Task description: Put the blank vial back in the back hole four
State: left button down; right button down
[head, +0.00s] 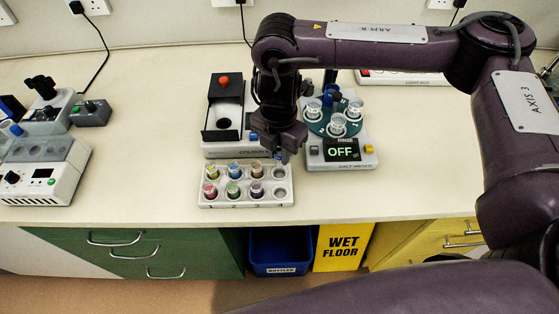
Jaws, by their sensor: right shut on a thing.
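The white vial rack (245,202) stands on the bench, with two rows of holes. Several vials with coloured tops stand in it. The back hole four (279,172), at the right end of the back row, looks empty, as does the front hole below it. My right gripper (284,154) points down just behind and above that right end. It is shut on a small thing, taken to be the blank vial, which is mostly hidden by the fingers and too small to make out. My left gripper is out of view.
A colorimeter (224,110) with a black hood stands behind the rack. A microscope-like device (45,110) is far left.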

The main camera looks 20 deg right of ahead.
aim_at(279, 164)
jog(key=shift+f, duration=0.35)
notch_tip(279, 164, down, 3)
jog(key=shift+s+f, duration=0.1)
jog(key=shift+f, duration=0.15)
jog(key=shift+f+b, duration=0.3)
jog(key=shift+b, duration=0.05)
jog(key=c, duration=1.3)
grip_release()
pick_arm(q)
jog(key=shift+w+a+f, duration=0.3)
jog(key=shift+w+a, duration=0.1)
pick_arm(e)
jog(key=shift+o, duration=0.2)
